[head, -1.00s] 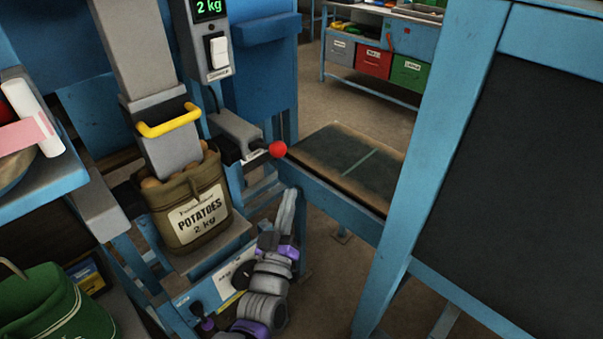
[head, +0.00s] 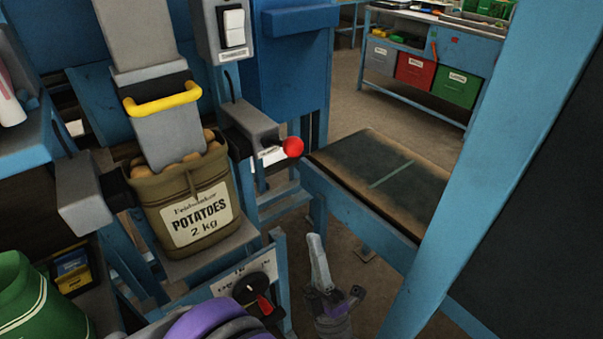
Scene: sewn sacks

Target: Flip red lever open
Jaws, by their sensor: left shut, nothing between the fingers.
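The red lever (head: 264,304) sits on a black round hub on a white labelled plate (head: 228,285), low on the blue frame below the sack. It points down and to the right. My left gripper (head: 317,246) is to the right of the lever, apart from it in the picture, with its grey fingers shut and empty, pointing up. Part of my left arm hides the area below and left of the plate. My right gripper is not in view.
A potato sack (head: 190,200) sits under a spout with a yellow handle (head: 163,104). A red ball knob (head: 293,147) sticks out beside it. A dark conveyor (head: 375,175) lies behind, and a blue post (head: 485,170) stands to the right.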

